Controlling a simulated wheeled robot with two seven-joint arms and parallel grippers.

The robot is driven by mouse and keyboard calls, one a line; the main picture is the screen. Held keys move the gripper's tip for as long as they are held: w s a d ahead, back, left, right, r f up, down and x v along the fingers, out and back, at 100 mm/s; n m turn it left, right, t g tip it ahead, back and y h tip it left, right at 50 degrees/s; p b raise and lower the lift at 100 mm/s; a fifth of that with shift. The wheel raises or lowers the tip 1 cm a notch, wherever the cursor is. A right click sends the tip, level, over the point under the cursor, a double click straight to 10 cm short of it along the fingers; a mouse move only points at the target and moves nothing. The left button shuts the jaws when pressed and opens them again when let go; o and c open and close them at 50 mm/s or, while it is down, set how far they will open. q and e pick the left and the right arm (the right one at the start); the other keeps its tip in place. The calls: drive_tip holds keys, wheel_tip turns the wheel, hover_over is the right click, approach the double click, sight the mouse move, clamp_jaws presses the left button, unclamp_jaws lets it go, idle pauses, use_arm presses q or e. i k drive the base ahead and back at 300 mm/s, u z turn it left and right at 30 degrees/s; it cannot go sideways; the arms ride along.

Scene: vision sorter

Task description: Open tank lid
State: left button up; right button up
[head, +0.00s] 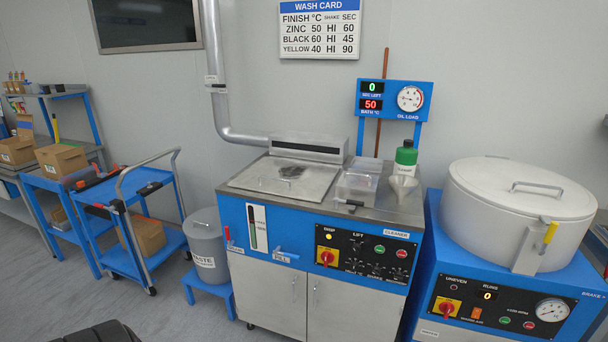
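The tank lid (262,174) is a flat grey metal plate on the left part of the blue wash machine's top. It looks shut, lying level on the top. Neither of my grippers is in view.
A white drum machine (515,210) stands right; a grey waste bin (208,245) and trolley (134,195) left.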

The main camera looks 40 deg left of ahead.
sight(307, 181)
drive_tip(key=u, duration=0.25)
drive_tip(key=i, duration=1)
drive_tip(key=u, duration=0.4)
